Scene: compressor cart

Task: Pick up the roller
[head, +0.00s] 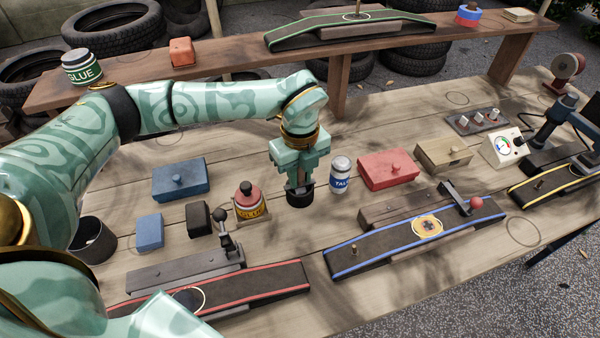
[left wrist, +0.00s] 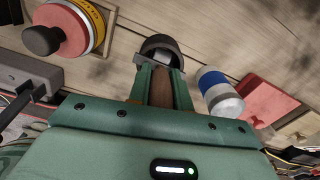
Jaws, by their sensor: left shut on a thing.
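My left gripper (head: 300,182) points down at the middle of the workbench, between the yellow-and-red glue pot and the white-and-blue talc bottle. It is shut on the roller, whose dark round end (head: 300,196) shows just below the fingertips. In the left wrist view the roller (left wrist: 162,45) is a dark cylinder with a brown part between the gripper's fingers (left wrist: 160,85). The fingers hide much of it. I cannot tell whether it touches the bench. My right gripper is not in view.
The glue pot (head: 249,201) stands close on the left and the talc bottle (head: 340,176) close on the right. Blue boxes (head: 180,181), a red box (head: 388,170) and belt strips (head: 415,238) lie around. Bare bench shows behind the gripper.

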